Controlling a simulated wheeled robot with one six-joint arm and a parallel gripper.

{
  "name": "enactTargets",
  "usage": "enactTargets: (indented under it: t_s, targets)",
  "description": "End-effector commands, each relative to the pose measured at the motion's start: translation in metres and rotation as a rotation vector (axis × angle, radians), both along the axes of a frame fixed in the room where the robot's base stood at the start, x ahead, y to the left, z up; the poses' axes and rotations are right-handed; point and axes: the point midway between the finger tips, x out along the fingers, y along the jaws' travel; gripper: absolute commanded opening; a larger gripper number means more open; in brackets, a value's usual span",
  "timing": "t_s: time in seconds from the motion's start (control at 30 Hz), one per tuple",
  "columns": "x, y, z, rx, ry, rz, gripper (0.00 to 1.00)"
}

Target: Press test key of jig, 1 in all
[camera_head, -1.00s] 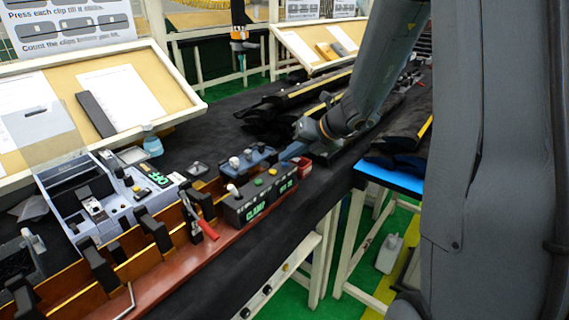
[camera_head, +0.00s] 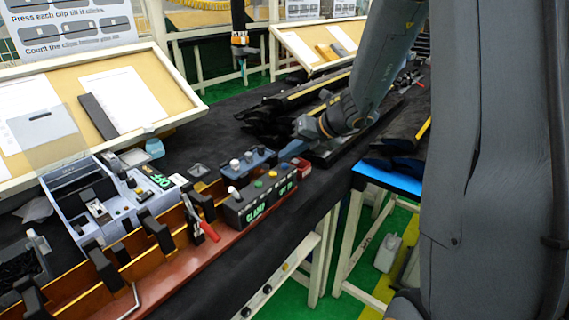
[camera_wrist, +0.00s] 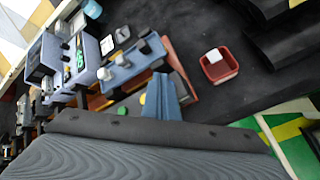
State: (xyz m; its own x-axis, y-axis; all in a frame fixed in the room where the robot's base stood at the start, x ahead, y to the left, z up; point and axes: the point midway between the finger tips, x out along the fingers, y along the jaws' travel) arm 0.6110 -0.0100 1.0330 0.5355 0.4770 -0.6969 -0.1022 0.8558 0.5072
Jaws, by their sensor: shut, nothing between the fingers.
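The jig is a long red-brown fixture (camera_head: 180,275) with black clamps and a red-handled lever. At its right end is a dark control box (camera_head: 258,203) with a green CLAMP label, a white-knobbed lever and small coloured buttons on top. I cannot tell which button is the test key. My gripper (camera_head: 304,127) is beyond the control box, above the black bench. In the wrist view its blue-grey fingers (camera_wrist: 165,97) are shut and empty, with a yellow button seen beside them. My gripper's dark body hides most of the control box there.
A blue block with several knobs (camera_head: 250,162) stands behind the control box, and a small red bin (camera_wrist: 219,66) is beside it. A blue-grey machine with a green display (camera_head: 105,205) stands left. Black trim parts (camera_head: 265,115) lie further back. Bare black bench lies around the red bin.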

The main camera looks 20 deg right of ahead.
Motion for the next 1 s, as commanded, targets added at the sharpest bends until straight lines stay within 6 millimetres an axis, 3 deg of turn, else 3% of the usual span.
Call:
enactTargets:
  t_s: [0.27, 0.8, 1.0]
  targets:
    - [0.0, 0.0, 0.003, 0.0, 0.0, 0.0, 0.0]
    - [-0.001, 0.0, 0.048, -0.001, 0.0, 0.001, 0.0]
    - [0.0, 0.0, 0.05, -0.001, 0.0, 0.001, 0.0]
